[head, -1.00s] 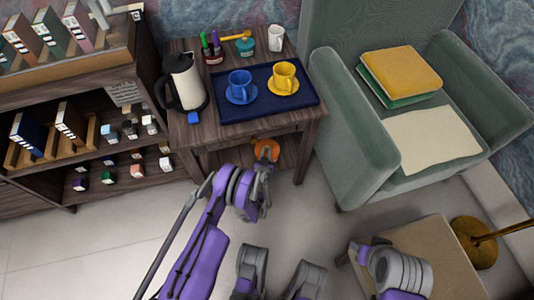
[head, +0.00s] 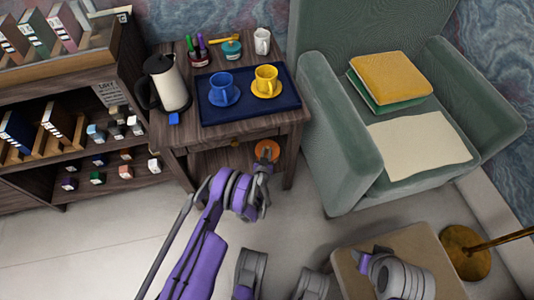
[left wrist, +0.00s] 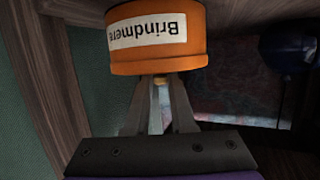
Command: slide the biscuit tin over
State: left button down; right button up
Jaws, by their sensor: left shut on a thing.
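The biscuit tin (head: 267,150) is round and orange. It is in the open space under the side table's top, toward the right leg. In the left wrist view the tin (left wrist: 158,40) shows upside down, with a white label reading "Brindmere". My left gripper (head: 262,168) reaches in from the front. In the left wrist view its fingers (left wrist: 159,92) are close together at the tin's lower picture edge, shut around a small yellowish piece that looks like part of the tin. The tin's underside is hidden. My right gripper is not in view; only right arm links show.
The wooden side table (head: 300,117) carries a blue tray (head: 290,105) with a blue cup (head: 222,88) and a yellow cup (head: 266,77). A kettle (head: 168,85) stands left of the tray. The armchair (head: 335,150) is close on the right, a shelf unit (head: 130,65) on the left.

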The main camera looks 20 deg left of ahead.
pick_arm(q)
jog(key=shift+d, duration=0.1)
jog(key=c, duration=0.7)
grip_release()
jog(key=shift+s, duration=0.1)
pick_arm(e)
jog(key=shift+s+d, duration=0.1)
